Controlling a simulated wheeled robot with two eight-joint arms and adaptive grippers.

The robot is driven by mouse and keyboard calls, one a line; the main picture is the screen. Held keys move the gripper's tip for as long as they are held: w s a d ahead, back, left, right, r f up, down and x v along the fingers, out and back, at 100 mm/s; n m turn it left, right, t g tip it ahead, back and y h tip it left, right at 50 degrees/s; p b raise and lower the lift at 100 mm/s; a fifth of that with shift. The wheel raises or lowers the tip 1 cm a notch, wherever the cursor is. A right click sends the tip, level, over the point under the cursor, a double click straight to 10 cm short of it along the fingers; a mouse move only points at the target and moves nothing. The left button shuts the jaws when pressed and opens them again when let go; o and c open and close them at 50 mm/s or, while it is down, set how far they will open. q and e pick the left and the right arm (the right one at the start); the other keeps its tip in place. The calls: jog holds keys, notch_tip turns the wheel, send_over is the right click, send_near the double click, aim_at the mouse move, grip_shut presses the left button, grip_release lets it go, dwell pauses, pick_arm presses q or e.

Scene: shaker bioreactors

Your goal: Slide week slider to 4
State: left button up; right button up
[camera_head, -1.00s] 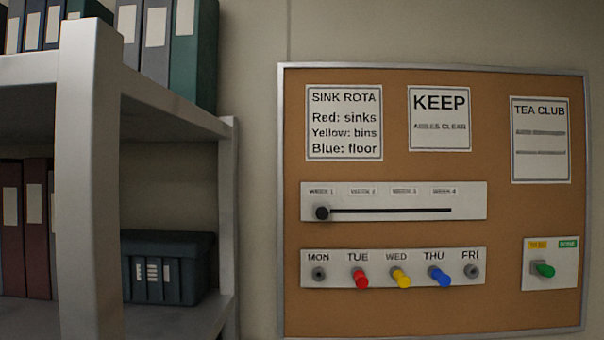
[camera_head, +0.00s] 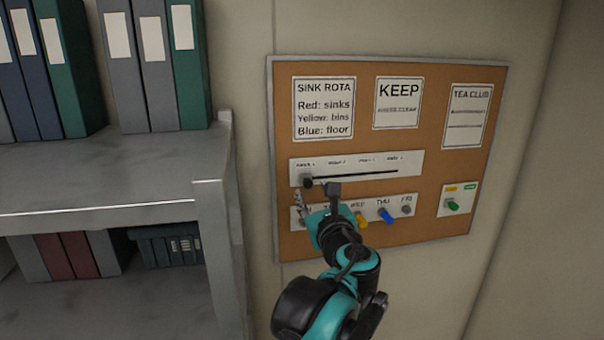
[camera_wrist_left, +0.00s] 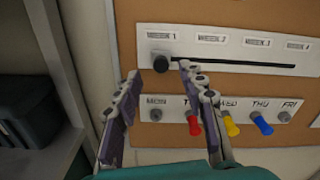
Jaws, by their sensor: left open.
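The week slider is a white panel (camera_head: 405,167) with a black slot and labels running from week 1 to week 4. Its round black knob (camera_head: 307,181) is at the slot's left end, under week 1. In the left wrist view, the knob (camera_wrist_left: 160,61) lies between and just beyond the two fingertips, with no contact that I can make out. My left gripper (camera_head: 315,194) is open and empty in front of the board, just below the knob. It also shows in the left wrist view (camera_wrist_left: 159,76). My right gripper is not in view.
Below the slider, a day panel (camera_head: 297,222) carries coloured pegs, among them a blue one (camera_head: 386,216), partly hidden by my arm. A green switch (camera_head: 453,205) is at the cork board's (camera_head: 440,160) right. A grey shelf (camera_head: 120,170) with binders stands at the left.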

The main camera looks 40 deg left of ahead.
aim_at(308, 184)
pick_arm(q)
jog(key=p+x, duration=0.1)
jog(key=x, duration=0.6)
jog(key=shift+w+f, duration=0.1)
jog(key=shift+f, duration=0.05)
grip_shut()
